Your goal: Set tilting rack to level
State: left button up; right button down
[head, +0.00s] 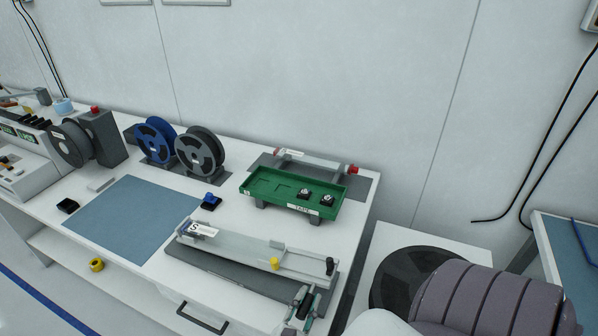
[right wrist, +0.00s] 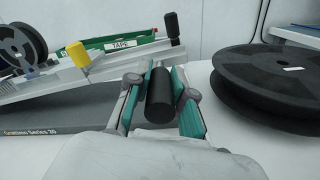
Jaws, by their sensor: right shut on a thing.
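The tilting rack (head: 240,249) is a long pale rail on a dark grey base at the front of the bench. In the right wrist view the rack (right wrist: 40,92) slopes, its right end higher. A yellow knob (head: 275,263) and an upright black knob (head: 330,265) stand near its right end; both also show in the right wrist view, yellow (right wrist: 77,55) and black (right wrist: 172,28). My right gripper (head: 301,303) is at the rack's front right corner, its teal fingers shut around a black cylindrical handle (right wrist: 160,97). My left gripper is out of view.
A green tray (head: 262,184) labelled TAPE stands behind the rack. Blue and grey reels (head: 200,152) stand left of it, behind a blue mat (head: 130,218). A large black reel (right wrist: 270,85) lies close to my right gripper's right.

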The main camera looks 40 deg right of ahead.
notch_tip(320, 180, down, 2)
jog(key=shift+s+d+f, duration=0.1)
jog(key=shift+s+f, duration=0.05)
jog(key=c, duration=1)
grip_release()
jog(key=shift+r, duration=5.05)
